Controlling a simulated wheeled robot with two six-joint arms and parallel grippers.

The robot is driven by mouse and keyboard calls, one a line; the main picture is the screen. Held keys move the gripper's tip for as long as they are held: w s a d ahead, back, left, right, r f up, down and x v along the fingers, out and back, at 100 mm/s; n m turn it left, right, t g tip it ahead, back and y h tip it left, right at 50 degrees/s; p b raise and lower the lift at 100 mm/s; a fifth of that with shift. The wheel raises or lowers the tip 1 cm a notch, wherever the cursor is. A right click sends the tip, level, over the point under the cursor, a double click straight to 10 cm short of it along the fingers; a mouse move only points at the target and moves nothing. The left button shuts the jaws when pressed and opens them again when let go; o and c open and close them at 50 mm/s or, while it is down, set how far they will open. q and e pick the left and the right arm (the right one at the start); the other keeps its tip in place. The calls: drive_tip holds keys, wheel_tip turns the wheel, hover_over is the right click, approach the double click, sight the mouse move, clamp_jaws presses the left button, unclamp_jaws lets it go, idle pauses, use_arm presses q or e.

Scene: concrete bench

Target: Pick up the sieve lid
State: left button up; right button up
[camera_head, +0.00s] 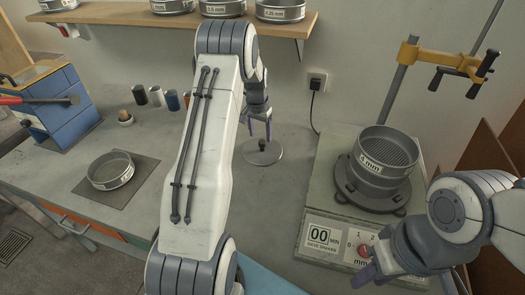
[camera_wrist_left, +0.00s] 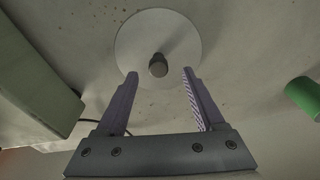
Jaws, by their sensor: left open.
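The sieve lid (camera_head: 264,156) is a flat grey disc with a dark knob (camera_head: 262,145) in its middle, lying on the concrete bench. My left gripper (camera_head: 259,133) is open and empty, pointing down just above the lid. In the left wrist view the lid (camera_wrist_left: 135,42) lies beyond the fingertips, and its knob (camera_wrist_left: 158,65) sits between the lines of the two open fingers of the left gripper (camera_wrist_left: 160,74). I see no finger touching the knob. My right gripper (camera_head: 366,274) shows only in part at the lower right, by the shaker's front; its opening is unclear.
A sieve shaker (camera_head: 323,205) with stacked sieves (camera_head: 383,165) stands right of the lid. A single sieve (camera_head: 110,171) sits on a dark mat (camera_head: 136,186) at left. Small containers (camera_head: 157,97) and a blue box (camera_head: 60,101) stand behind. A wooden shelf (camera_head: 130,14) holds more sieves above.

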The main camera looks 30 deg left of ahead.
sight(262, 141)
use_arm(q)
drive_tip(key=f, duration=0.2)
drive_tip(key=w+f+p, duration=0.1)
drive_tip(key=f, duration=0.2)
drive_tip(key=shift+d, duration=0.15)
clamp_jaws()
